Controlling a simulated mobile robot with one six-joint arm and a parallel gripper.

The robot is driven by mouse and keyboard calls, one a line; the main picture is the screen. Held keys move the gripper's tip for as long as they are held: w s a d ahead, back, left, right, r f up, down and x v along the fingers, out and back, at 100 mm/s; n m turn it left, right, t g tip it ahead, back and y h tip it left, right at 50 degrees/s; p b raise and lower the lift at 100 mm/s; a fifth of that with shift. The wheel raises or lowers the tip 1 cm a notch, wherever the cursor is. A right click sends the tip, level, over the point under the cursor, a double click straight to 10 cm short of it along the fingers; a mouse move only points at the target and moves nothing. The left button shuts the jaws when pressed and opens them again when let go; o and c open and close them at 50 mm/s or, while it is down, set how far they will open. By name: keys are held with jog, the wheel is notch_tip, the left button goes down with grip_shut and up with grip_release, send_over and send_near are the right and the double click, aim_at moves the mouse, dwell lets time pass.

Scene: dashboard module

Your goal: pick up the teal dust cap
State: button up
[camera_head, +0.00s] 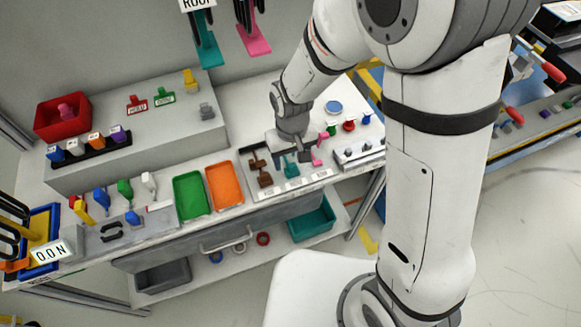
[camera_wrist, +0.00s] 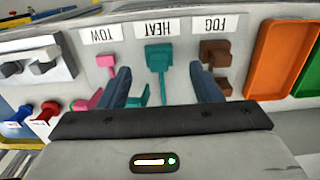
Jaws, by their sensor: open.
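Teal parts sit in the HEAT slot of a light panel. In the wrist view, one teal piece (camera_wrist: 159,57) with a square head and a stem lies between my finger lines, and a smaller teal piece (camera_wrist: 139,97) shows beside the left finger. I cannot tell for sure which is the dust cap. Teal also shows in the head view (camera_head: 291,169), just below my gripper (camera_head: 292,148). My gripper (camera_wrist: 162,78) is open, with one finger on either side of the teal parts and nothing held.
Pink pieces (camera_wrist: 106,62) under TOW and brown pieces (camera_wrist: 215,52) under FOG flank the teal ones closely. An orange tray (camera_head: 225,186) and a green tray (camera_head: 190,195) lie to the left in the head view. A grey raised block (camera_head: 150,135) stands behind.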

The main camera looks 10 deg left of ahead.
aim_at(292, 165)
jog(key=shift+f, duration=2.4)
jog(key=c, duration=1.2)
